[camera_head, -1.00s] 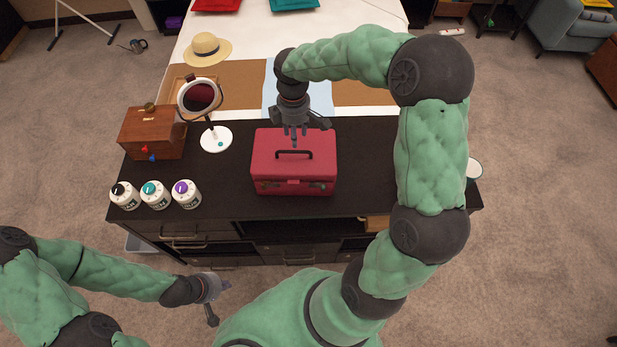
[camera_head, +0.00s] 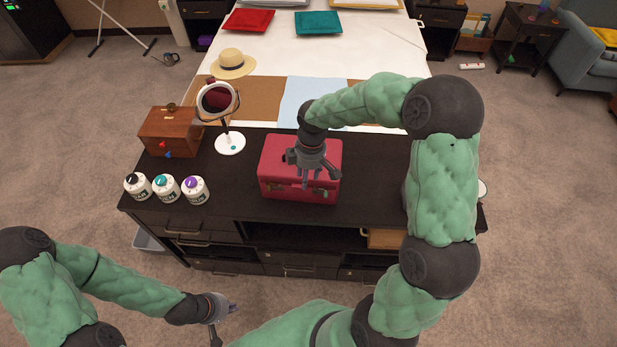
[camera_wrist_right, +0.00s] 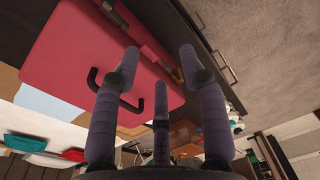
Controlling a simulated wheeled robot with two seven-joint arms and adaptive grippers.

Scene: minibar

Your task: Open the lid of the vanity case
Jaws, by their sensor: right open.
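The vanity case (camera_head: 275,152) is a red box with its lid shut, standing on the dark cabinet top in the head view. In the right wrist view the case (camera_wrist_right: 95,45) shows its red lid, black handle (camera_wrist_right: 93,85) and front latches (camera_wrist_right: 150,52). My right gripper (camera_head: 313,183) is above the front part of the case, fingers pointing down, and hides part of the lid and handle. In the wrist view its fingers (camera_wrist_right: 158,75) are spread and hold nothing. My left gripper (camera_head: 228,318) is low at the front left, away from the case; its opening is unclear.
A round mirror (camera_head: 217,98) on a white stand and a wooden box (camera_head: 172,132) are left of the case. Several white jars (camera_head: 167,187) line the front left edge. A straw hat (camera_head: 233,63) lies on the bed behind. The cabinet top (camera_head: 370,170) right of the case is clear.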

